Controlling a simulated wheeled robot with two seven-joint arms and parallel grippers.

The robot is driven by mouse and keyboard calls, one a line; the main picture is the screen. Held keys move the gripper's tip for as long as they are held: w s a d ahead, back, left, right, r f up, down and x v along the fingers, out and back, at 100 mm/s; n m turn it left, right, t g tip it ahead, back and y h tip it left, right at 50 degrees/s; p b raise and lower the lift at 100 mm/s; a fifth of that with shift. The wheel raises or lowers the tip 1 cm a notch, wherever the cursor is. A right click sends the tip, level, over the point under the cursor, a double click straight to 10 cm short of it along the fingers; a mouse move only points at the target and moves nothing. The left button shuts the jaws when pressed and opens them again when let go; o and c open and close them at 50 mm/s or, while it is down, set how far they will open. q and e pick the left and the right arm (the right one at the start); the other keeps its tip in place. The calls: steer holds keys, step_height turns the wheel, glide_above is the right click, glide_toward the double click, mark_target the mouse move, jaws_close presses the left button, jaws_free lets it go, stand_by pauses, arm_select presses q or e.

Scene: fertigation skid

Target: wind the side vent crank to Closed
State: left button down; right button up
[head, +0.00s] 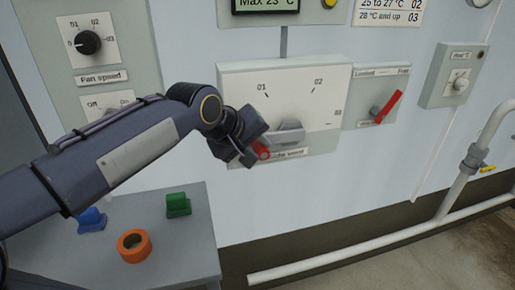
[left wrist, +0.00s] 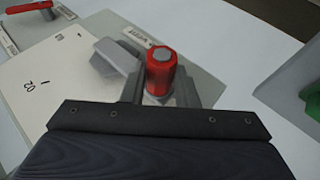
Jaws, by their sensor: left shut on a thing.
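The side vent panel (head: 331,85) is a pale plate on the wall with marks 01, 02 and 03 on its dial and a partly covered label below. Its grey crank arm (head: 290,134) points to the lower left, with a red knob (head: 263,150) at its end. My left gripper (head: 254,153) is shut on the red knob. In the left wrist view the knob (left wrist: 161,72) stands between the two grey fingers (left wrist: 160,92), and the crank arm (left wrist: 116,55) lies beside it. My arm hides the panel's lower left part. My right gripper is not in view.
A red lever (head: 388,106) sits on a small panel to the right. The fan speed dial (head: 88,43) is at upper left. A grey table (head: 185,250) below holds a blue block (head: 91,220), an orange ring (head: 134,246) and a green block (head: 178,205). White pipes (head: 462,185) run at right.

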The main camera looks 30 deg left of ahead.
arm_select(q)
steer(key=shift+s+f, duration=0.15)
steer(key=shift+f, duration=0.4)
steer(key=c, duration=1.1)
jaws_free()
steer(key=shift+a, duration=0.1)
steer(key=shift+c, duration=0.2)
steer(key=shift+r, duration=0.15)
steer(key=shift+r, duration=0.2)
steer(key=p+v, duration=0.1)
steer(key=v, duration=0.6)
steer(key=shift+s, duration=0.15)
steer(key=shift+r, duration=0.1)
